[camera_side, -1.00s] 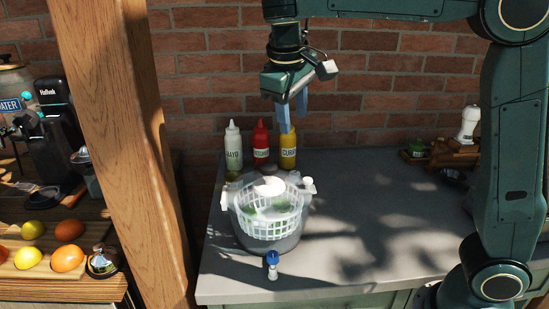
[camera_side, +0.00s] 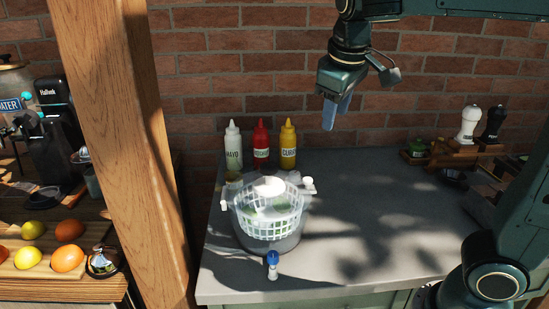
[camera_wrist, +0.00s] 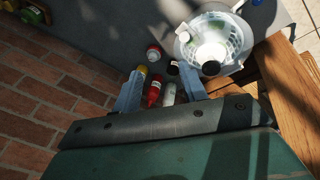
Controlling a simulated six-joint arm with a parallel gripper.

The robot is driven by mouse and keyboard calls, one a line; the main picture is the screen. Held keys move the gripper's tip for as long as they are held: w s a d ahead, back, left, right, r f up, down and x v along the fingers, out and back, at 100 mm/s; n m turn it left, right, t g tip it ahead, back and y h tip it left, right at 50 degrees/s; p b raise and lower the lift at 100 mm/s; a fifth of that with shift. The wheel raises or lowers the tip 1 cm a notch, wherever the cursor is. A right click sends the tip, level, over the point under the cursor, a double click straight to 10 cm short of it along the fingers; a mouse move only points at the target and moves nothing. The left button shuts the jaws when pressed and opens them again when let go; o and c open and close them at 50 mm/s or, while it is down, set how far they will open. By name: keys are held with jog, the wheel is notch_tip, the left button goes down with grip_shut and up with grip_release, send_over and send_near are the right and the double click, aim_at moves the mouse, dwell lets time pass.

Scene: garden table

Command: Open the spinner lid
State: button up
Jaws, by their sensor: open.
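The salad spinner (camera_side: 268,222) stands on the grey counter, a white slotted basket in a clear bowl with some green inside. A round white disc (camera_side: 269,187) shows at its top; I cannot tell how the clear lid sits. White side pieces show at its left (camera_side: 225,204) and right (camera_side: 308,184). In the wrist view the spinner (camera_wrist: 236,42) is at the upper right, beyond my fingers. My gripper (camera_side: 335,115) is open and empty, high above the counter, to the right of the spinner. Its two blue fingers (camera_wrist: 162,72) show in the wrist view.
Behind the spinner stand a mayo bottle (camera_side: 233,150), a red bottle (camera_side: 261,147) and a yellow bottle (camera_side: 288,148). A small blue-topped shaker (camera_side: 272,265) stands in front. A wooden post (camera_side: 128,130) rises at left. The counter's right middle is clear.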

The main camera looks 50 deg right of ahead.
jog(key=s+a+f+t+y, duration=0.1)
jog(key=s+f, duration=0.3)
jog(key=s, duration=0.3)
jog(key=s+a+f+t+y, duration=0.1)
jog(key=s+f+y, duration=0.1)
jog(key=s+f, duration=0.2)
jog(key=s, duration=0.2)
jog(key=shift+s+a+m+t, duration=0.25)
jog(key=shift+s+m+t, duration=0.05)
jog(key=shift+s+t, duration=0.1)
jog(key=shift+s+a+f, duration=0.3)
jog(key=shift+s, duration=0.05)
jog(key=shift+c, duration=0.3)
jog(key=shift+w, duration=0.1)
jog(key=c, duration=0.7)
jog(key=shift+w+m, duration=0.15)
jog(key=shift+m, duration=0.15)
grip_shut()
jog(key=w+d+m+t+y, duration=0.1)
jog(key=w+m, duration=0.6)
jog(key=m, duration=0.7)
jog(key=w+d+m+y, duration=0.3)
jog(key=w+m+y, duration=0.3)
jog(key=m, duration=0.8)
jog(key=w, duration=0.2)
jog(key=shift+w+d+r+t, duration=0.3)
jog(key=shift+d+r+t, duration=0.05)
jog(key=shift+t, duration=0.05)
